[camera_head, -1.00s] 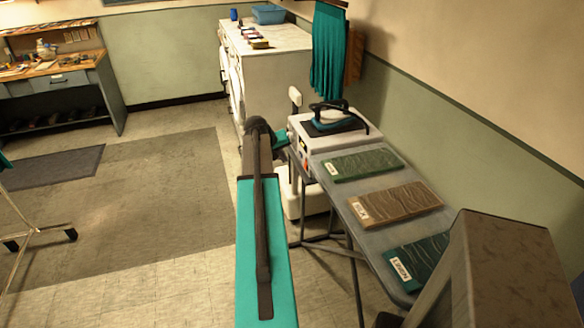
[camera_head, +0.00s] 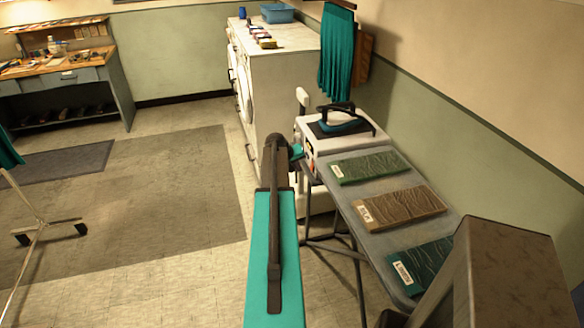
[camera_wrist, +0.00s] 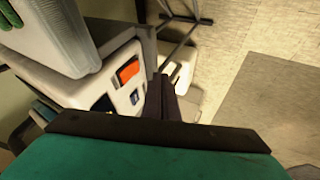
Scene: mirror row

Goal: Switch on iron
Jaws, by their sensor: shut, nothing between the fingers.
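The iron (camera_head: 340,122), dark with a blue body, rests on a white base unit (camera_head: 310,143) at the far end of the ironing board (camera_head: 378,238). In the wrist view the front of the white unit (camera_wrist: 75,90) shows an orange rectangular switch (camera_wrist: 128,71) and small dark panels beside it. My gripper (camera_wrist: 160,84) is shut and empty, its dark fingers just to the right of the switch. I cannot tell whether they touch the unit. In the head view my gripper (camera_head: 297,151) is by the unit's front left side, partly hidden by my arm.
Green (camera_head: 370,166) and brown (camera_head: 400,207) folded cloths lie on the board, with another green one (camera_head: 422,265) nearer. White machines (camera_head: 275,80) stand behind. A teal garment (camera_head: 337,55) hangs on the wall. Floor (camera_head: 150,190) left of my arm is mostly clear.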

